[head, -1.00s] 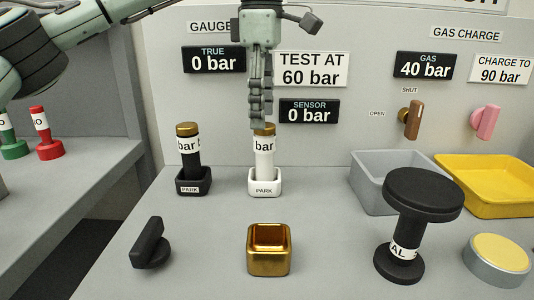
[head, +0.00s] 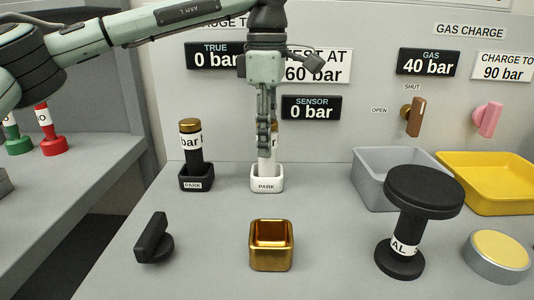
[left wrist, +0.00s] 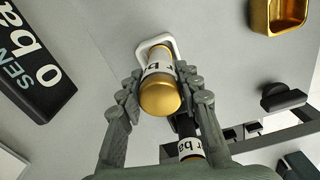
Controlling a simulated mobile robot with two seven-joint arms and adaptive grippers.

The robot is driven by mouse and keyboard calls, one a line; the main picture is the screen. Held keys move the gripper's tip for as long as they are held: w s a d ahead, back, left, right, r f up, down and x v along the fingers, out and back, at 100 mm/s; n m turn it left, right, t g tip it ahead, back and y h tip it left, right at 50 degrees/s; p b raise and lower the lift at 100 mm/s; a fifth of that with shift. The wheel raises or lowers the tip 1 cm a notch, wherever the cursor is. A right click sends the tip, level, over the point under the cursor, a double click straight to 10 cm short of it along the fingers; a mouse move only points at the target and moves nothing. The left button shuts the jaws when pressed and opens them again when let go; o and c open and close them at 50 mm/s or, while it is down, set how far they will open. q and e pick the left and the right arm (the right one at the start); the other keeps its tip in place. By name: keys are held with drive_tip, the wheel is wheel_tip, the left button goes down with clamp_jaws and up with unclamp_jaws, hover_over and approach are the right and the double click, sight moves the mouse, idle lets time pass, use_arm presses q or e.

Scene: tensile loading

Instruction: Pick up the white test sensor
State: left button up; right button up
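The white test sensor (head: 263,167), with a gold cap, stands upright in the white PARK holder (head: 266,184); my gripper hides much of its upper part in the head view. In the left wrist view its gold cap (left wrist: 160,97) lies between my two fingers, and the white holder's rim (left wrist: 154,42) shows beyond. My left gripper (head: 268,148) points down at the sensor. Its fingers (left wrist: 160,92) are open, one on each side, with small gaps beside the cap. My right gripper is in neither view.
A black sensor (head: 190,155) stands close on the left in a black PARK holder (head: 195,184). In front are a black knob (head: 152,238), a gold square cup (head: 272,258) and a black spool-shaped post (head: 412,225). Grey (head: 367,190) and yellow (head: 500,202) trays stand to the right.

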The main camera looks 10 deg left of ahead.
use_arm(q)
clamp_jaws()
drive_tip(key=shift+r, duration=0.15)
